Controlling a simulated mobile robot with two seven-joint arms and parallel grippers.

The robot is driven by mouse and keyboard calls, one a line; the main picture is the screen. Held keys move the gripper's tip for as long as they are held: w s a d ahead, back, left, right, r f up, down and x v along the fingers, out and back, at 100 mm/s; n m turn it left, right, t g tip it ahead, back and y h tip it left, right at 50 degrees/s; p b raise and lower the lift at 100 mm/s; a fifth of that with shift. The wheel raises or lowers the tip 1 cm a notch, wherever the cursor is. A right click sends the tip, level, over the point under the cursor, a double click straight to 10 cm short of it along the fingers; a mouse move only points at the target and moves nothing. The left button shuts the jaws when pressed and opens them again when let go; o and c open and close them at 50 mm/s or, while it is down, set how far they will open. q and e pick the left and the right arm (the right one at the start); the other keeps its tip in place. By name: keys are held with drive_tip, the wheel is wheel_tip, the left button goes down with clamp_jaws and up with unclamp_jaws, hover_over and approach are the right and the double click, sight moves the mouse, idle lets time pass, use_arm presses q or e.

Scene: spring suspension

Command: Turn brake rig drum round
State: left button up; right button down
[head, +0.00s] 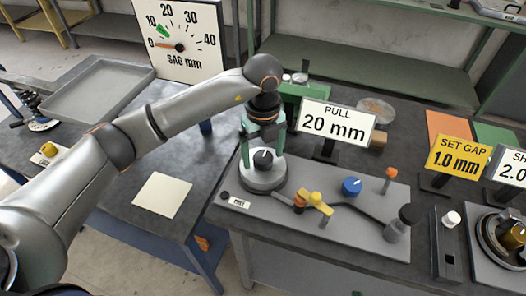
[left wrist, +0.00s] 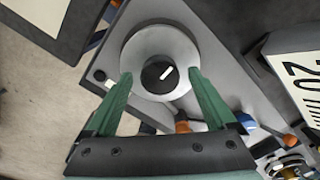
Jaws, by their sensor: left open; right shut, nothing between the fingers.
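The brake rig drum (head: 264,182) is a pale grey round disc with a black knob (head: 263,158) on top, at the left end of a grey rig plate (head: 335,230). The drum also shows in the left wrist view (left wrist: 145,39), where its knob (left wrist: 160,75) carries a white mark slanting up to the right. My left gripper (head: 263,157) points down over the drum. Its green fingers are open on either side of the knob, with gaps between (left wrist: 160,79); contact with the drum cannot be told. My right gripper is not in view.
The rig plate also bears a yellow lever (head: 320,203), a blue knob (head: 351,186), an orange-topped post (head: 390,174) and a black-capped cylinder (head: 404,220). A "PULL 20 mm" sign (head: 338,122) stands behind. A pale square sheet (head: 163,195) lies left.

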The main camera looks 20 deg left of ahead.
use_arm(q)
drive_tip(key=shift+f, duration=0.2)
drive_tip(key=shift+c, duration=0.2)
drive_tip(key=c, duration=1.3)
drive_tip(key=shift+m, duration=0.3)
